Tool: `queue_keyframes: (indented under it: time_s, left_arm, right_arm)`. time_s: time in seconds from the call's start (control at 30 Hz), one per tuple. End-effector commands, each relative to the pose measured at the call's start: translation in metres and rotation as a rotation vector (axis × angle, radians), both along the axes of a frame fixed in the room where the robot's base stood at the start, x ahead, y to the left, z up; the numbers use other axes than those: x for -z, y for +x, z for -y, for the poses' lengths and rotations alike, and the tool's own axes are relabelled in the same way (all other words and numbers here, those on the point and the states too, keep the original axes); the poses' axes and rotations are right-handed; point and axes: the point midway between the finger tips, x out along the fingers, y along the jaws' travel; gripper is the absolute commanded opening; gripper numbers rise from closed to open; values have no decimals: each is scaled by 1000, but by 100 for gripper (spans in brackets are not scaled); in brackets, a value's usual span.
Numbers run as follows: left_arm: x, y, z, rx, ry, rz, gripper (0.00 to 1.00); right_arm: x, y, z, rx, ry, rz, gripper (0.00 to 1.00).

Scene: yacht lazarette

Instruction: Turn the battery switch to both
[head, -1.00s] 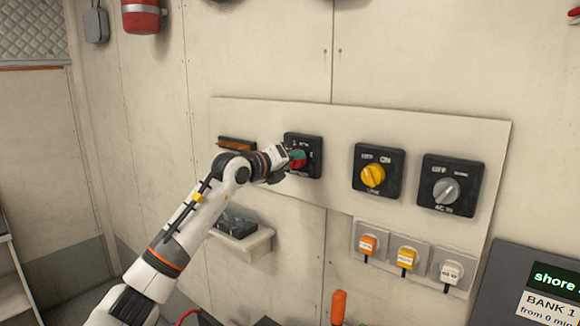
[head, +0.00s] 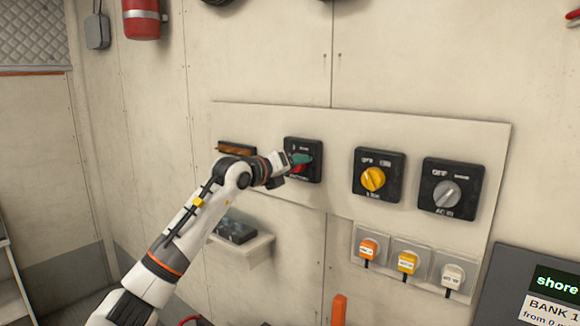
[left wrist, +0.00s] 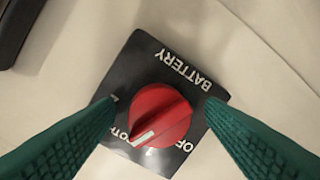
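The battery switch is a black square plate (head: 316,146) with a red knob (head: 299,168), on the wall panel. In the left wrist view the red knob (left wrist: 163,112) has a white pointer mark toward the lower left, near partly hidden lettering ending in "OTH". "BATTERY" reads upside down above it, and "OF" shows at the lower right. My left gripper (head: 303,158) is at the switch. Its green fingers (left wrist: 164,104) are spread on either side of the knob, with visible gaps, holding nothing. My right gripper is not in view.
A yellow-knob switch (head: 373,179) and a grey-knob switch (head: 446,193) sit to the right. A small shelf (head: 255,246) is under the arm. A display (head: 550,290) stands lower right.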

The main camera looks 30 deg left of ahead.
Motion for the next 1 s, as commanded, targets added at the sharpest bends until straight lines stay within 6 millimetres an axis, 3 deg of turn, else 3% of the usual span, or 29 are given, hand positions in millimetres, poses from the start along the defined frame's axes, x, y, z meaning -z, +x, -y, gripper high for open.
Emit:
queue_keyframes:
  time_s: [0.37, 0.8, 1.0]
  left_arm:
    - [-1, -8, -2, -1, 0, 4, 63]
    - [-8, -93, -8, -2, 4, 2, 63]
    - [-14, -115, -10, -1, 0, 2, 63]
  right_arm:
    - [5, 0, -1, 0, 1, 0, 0]
    - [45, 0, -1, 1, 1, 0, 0]
    - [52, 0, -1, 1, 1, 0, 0]
